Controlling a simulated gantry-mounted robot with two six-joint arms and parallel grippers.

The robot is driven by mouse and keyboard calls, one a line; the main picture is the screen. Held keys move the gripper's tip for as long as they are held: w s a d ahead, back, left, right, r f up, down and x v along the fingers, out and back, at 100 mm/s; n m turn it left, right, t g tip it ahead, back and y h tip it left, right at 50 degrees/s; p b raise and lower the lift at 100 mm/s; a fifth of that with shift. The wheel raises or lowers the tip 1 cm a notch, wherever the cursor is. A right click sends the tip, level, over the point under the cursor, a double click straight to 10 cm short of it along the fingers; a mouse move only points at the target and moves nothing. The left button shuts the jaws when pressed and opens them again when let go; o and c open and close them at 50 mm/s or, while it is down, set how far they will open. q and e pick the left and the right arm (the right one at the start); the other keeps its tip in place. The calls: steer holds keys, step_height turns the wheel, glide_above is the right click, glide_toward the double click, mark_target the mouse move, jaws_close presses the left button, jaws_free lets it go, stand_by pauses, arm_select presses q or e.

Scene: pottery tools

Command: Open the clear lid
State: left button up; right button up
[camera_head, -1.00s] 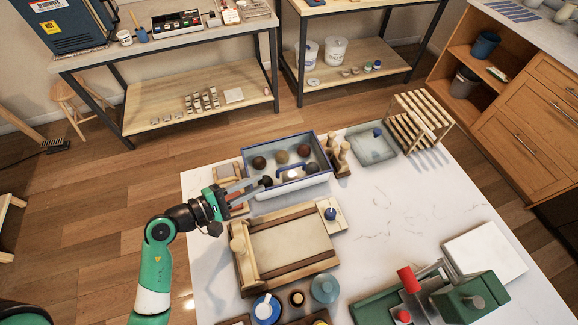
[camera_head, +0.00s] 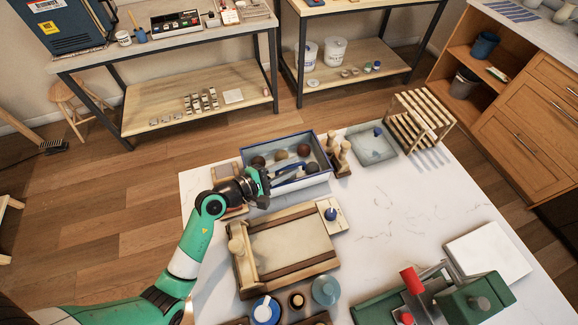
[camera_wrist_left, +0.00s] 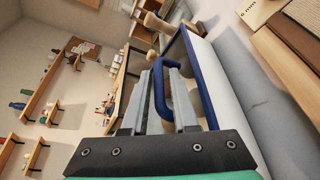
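A blue-rimmed box (camera_head: 318,148) stands at the back of the white table, with several round lumps inside. Its clear lid (camera_head: 312,158) lies over it and is hard to make out. The lid's blue loop handle (camera_wrist_left: 163,98) shows in the left wrist view. My left gripper (camera_head: 277,175) is at the box's front left, low over the lid. In the left wrist view my left gripper (camera_wrist_left: 166,70) has its fingers apart on either side of the handle; I cannot tell whether they touch it. In the head view the gripper partly hides the handle. My right gripper is not in view.
A wooden slab board (camera_head: 290,245) lies in front of the box. Wooden tools (camera_head: 340,158) and a grey tray (camera_head: 372,147) stand right of it, then a slatted rack (camera_head: 418,120). A green press (camera_head: 470,300) is at front right. The table's middle right is clear.

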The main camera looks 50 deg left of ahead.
arm_select(q)
jaws_close()
stand_by(1.3)
